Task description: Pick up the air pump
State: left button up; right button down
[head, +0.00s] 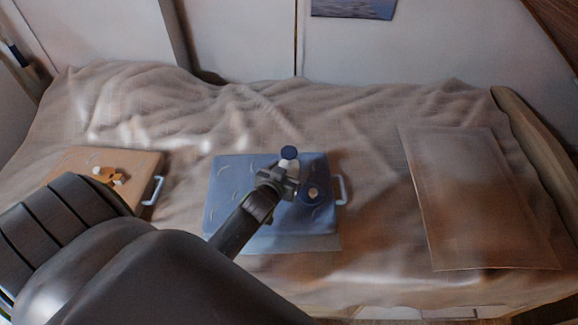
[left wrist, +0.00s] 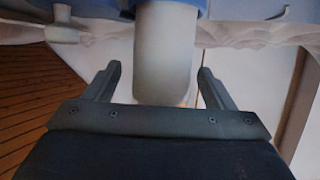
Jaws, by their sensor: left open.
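A white cylinder (left wrist: 165,55), which looks like part of the air pump, stands between the fingers of my left gripper (left wrist: 160,70) in the left wrist view, with a gap on each side. A blue part shows at its top edge there. In the head view my left gripper (head: 281,176) is over a blue case (head: 228,190) with a grey handle. A dark blue knob (head: 289,152) with a white part under it shows just beyond the fingers. A round dark blue piece with a tan middle (head: 314,193) is right of them. My left gripper is open and empty. My right gripper is out of view.
The case lies on a bed with a wrinkled beige cover (head: 370,110). An orange-tan case (head: 140,162) with small yellow and white pieces lies left, partly behind my left arm. A flat brown panel (head: 470,190) lies right. Bare cover lies between case and panel.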

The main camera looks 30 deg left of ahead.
pick_arm(q)
jog(key=shift+x, duration=1.5)
jog(key=c, duration=1.1)
jog(key=shift+c, duration=0.7)
jog(key=shift+r, duration=0.15)
